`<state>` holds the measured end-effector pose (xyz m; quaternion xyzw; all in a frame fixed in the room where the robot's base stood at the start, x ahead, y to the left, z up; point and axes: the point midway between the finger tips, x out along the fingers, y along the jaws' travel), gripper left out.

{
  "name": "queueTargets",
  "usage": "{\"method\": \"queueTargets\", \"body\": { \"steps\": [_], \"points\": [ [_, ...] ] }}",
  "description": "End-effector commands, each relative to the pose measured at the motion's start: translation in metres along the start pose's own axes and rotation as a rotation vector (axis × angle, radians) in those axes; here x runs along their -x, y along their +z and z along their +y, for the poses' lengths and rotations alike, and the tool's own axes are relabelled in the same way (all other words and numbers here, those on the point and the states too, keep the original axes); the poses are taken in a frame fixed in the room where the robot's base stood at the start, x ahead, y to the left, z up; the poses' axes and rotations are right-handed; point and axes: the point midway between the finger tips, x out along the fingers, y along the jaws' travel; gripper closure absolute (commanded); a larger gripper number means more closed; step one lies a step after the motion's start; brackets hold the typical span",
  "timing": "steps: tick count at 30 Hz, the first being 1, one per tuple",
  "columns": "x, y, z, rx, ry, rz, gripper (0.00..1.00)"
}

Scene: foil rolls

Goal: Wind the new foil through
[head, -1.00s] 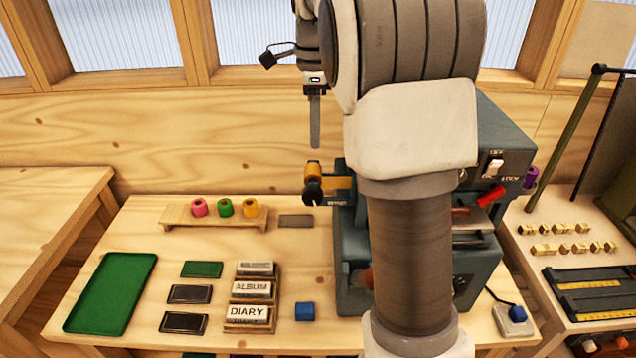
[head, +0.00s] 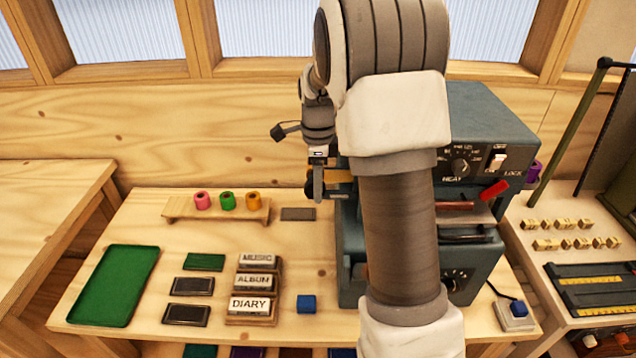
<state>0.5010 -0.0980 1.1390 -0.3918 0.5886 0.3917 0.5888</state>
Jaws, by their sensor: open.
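The grey-blue foil machine (head: 490,125) stands at the back right of the bench, partly hidden by my arm. A gold foil piece (head: 338,176) shows at its left side, with a dark round part beside it. My gripper (head: 317,186) is open, pointing down in front of this gold foil and covering part of it. I cannot tell whether it touches the foil. A pink roll (head: 202,201), a green roll (head: 227,201) and an orange-yellow roll (head: 252,200) stand on a wooden rack (head: 217,214). A purple roll (head: 534,172) shows at the machine's right side.
A green tray (head: 113,285), dark pads (head: 192,286), labelled blocks (head: 252,305) and a blue cube (head: 306,304) lie on the front of the bench. A grey plate (head: 298,214) lies below my gripper.

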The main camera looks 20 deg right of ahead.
Motion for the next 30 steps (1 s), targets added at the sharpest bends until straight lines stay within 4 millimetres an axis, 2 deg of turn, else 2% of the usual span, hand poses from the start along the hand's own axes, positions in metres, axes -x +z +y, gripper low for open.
{"method": "queueTargets", "body": {
  "steps": [6, 16, 24, 30],
  "points": [
    [-0.0004, 0.0000, 0.0000, 0.000, 0.000, 0.000, 0.40],
    [-0.0001, 0.0000, 0.0000, 0.000, 0.000, 0.000, 0.99],
    [-0.0006, -0.0010, 0.0001, -0.001, 0.001, -0.011, 1.00],
    [-0.0033, -0.0041, 0.0004, -0.007, 0.003, -0.125, 1.00]
  ]
}}
